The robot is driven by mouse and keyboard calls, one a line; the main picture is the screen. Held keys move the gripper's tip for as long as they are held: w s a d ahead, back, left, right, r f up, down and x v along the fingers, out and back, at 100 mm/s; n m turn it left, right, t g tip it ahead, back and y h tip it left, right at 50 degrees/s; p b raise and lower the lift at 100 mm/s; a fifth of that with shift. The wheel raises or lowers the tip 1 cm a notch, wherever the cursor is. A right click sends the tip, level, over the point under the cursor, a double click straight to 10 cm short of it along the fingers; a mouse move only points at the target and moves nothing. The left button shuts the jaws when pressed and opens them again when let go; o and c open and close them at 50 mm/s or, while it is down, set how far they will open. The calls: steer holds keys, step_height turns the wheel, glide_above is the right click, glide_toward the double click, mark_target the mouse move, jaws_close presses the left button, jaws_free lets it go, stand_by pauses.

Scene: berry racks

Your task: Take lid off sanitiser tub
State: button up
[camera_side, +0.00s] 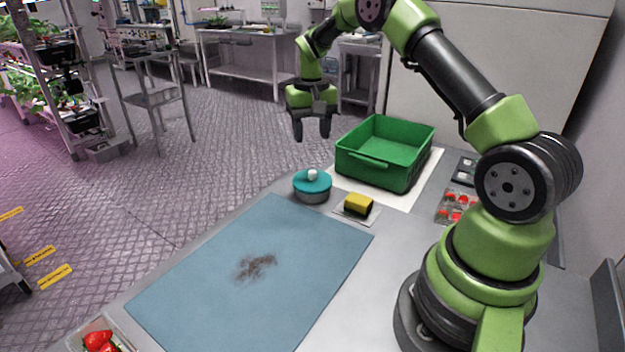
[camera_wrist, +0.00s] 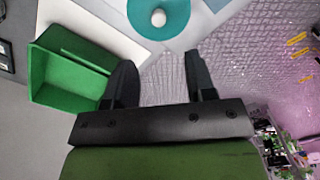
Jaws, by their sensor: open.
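The sanitiser tub (camera_side: 312,194) is a low round grey tub near the table's far edge. Its teal lid (camera_side: 300,183) with a white knob (camera_side: 312,174) sits on top. In the wrist view the lid (camera_wrist: 176,24) and its knob (camera_wrist: 158,17) show at the top, beyond my fingertips; the lid is cut by the frame edge. My gripper (camera_side: 312,138) hangs above the tub with fingers pointing down. In the wrist view my gripper (camera_wrist: 158,62) has its two dark fingers apart, with nothing between them.
An empty green crate (camera_side: 372,167) stands to the right of the tub. A yellow sponge (camera_side: 358,201) lies on a small tray in front. A blue mat (camera_side: 200,265) with a dark smudge covers the front left. Strawberries (camera_side: 100,340) sit in a punnet at the near corner.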

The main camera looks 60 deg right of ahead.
mark_target(312, 171)
steer(key=f, duration=0.9)
steer(key=shift+s+a+f, duration=0.1)
steer(key=shift+s+f, duration=0.1)
steer(key=shift+f, duration=0.2)
jaws_close()
